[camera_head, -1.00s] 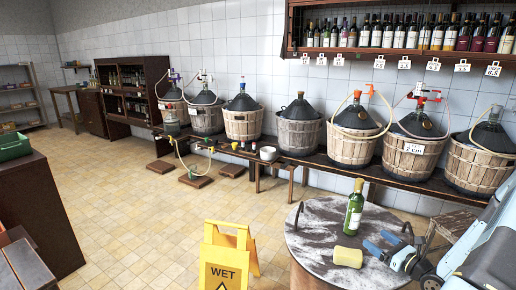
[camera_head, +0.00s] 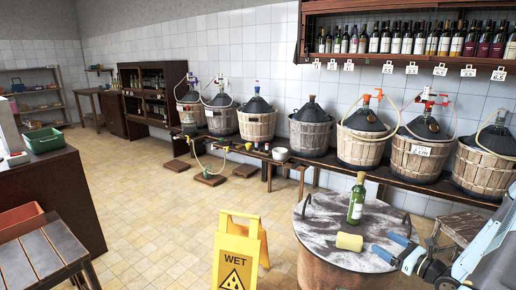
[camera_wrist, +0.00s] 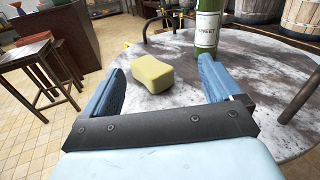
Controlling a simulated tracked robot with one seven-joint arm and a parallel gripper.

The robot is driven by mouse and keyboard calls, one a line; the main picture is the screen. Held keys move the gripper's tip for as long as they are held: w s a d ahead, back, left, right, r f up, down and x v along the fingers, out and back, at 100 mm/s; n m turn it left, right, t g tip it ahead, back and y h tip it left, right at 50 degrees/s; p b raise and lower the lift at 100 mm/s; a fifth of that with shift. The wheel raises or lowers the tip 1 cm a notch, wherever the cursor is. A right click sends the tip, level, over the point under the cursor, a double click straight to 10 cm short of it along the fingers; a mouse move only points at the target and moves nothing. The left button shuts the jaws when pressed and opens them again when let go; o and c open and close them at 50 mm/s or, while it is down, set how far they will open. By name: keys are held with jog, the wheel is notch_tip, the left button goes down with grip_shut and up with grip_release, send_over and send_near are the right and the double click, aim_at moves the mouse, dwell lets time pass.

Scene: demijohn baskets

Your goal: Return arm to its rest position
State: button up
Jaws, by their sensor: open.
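My gripper (camera_head: 391,247) is open and empty at the right edge of the round table (camera_head: 330,228), its blue fingers pointing left over the tabletop. In the wrist view the two blue fingers of my gripper (camera_wrist: 165,90) stand wide apart. A yellow sponge (camera_head: 349,242) lies on the table just beyond the fingertips; it also shows in the wrist view (camera_wrist: 152,74), apart from both fingers. A green wine bottle (camera_head: 356,204) with a white label stands upright behind the sponge. In the wrist view the bottle (camera_wrist: 206,30) is beyond the right finger. My arm comes in from the right edge.
A yellow wet-floor sign (camera_head: 238,258) stands left of the table. Basketed demijohns (camera_head: 365,139) line a low bench (camera_head: 375,172) along the wall, under a shelf of bottles (camera_head: 400,62). A brown counter (camera_head: 50,190) stands at left. Tiled floor (camera_head: 150,220) between is mostly clear.

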jog(key=s+a+r+n+g+y, duration=0.1)
jog(key=s+a+r+n+g, duration=0.3)
jog(key=a+r+n+g, duration=0.4)
jog(key=s+a+r+n+g, duration=0.4)
jog(key=a+r+n+g, duration=0.1)
jog(key=a+r+n, duration=0.45)
jog(key=s+a+r+n+t+h, duration=0.2)
jog(key=s+r+n+h, duration=0.8)
jog(key=s+r, duration=0.5)
jog(key=shift+s+a+r+n+t, duration=0.2)
jog(key=shift+r+n+t, duration=0.3)
jog(key=shift+n+t, duration=0.25)
